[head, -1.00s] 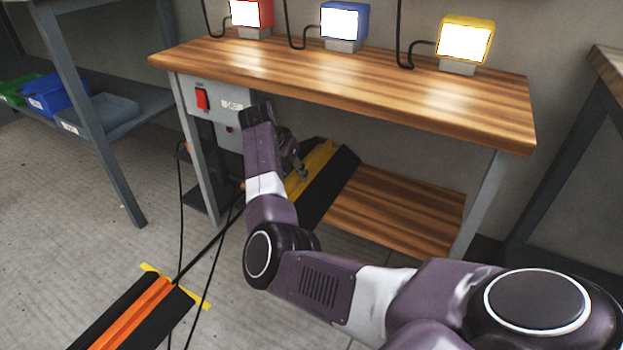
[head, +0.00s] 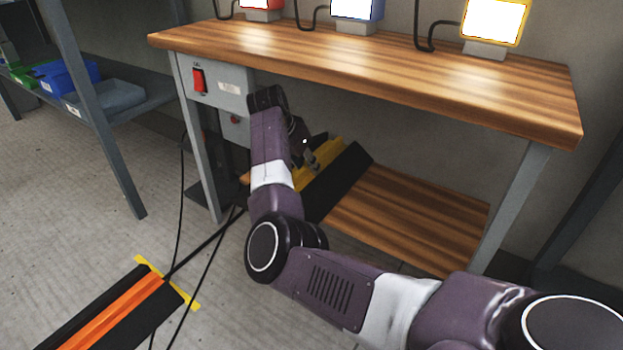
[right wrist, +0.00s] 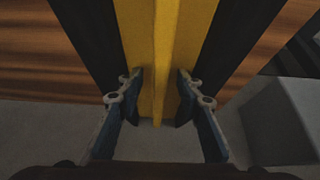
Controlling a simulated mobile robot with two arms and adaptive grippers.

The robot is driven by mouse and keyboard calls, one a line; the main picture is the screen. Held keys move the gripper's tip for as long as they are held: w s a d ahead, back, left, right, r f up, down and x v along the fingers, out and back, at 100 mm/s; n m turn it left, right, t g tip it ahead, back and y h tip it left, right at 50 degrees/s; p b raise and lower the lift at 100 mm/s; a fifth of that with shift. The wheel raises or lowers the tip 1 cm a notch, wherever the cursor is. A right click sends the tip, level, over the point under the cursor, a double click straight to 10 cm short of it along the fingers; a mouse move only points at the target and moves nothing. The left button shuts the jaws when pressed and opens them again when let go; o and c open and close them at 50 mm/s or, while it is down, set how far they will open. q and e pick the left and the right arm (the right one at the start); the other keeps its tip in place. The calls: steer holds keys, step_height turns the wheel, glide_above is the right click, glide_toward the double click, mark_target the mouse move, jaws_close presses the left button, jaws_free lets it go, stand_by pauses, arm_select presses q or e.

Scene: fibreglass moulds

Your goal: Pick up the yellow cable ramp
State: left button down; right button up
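The yellow cable ramp (head: 328,152), with black side flanks, lies on the lower wooden shelf under the workbench. My arm partly hides it in the head view. In the right wrist view the yellow ramp (right wrist: 138,28) runs away from me with a raised ridge along its middle. My right gripper (head: 310,162) is at the ramp. In the right wrist view its two fingers (right wrist: 160,82) are apart, one on each side of the ridge. They look open, with a narrow gap to the ridge; contact is not clear. My left gripper is out of view.
The workbench top (head: 360,70) overhangs the shelf (head: 400,215). A grey box with a red switch (head: 199,80) hangs at its left. An orange and black ramp (head: 110,312) and black cables lie on the floor. A rack with bins (head: 70,85) stands left.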

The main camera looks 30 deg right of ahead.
steer(key=shift+c, duration=0.3)
jaws_close()
steer(key=shift+r, duration=0.15)
stand_by(0.3)
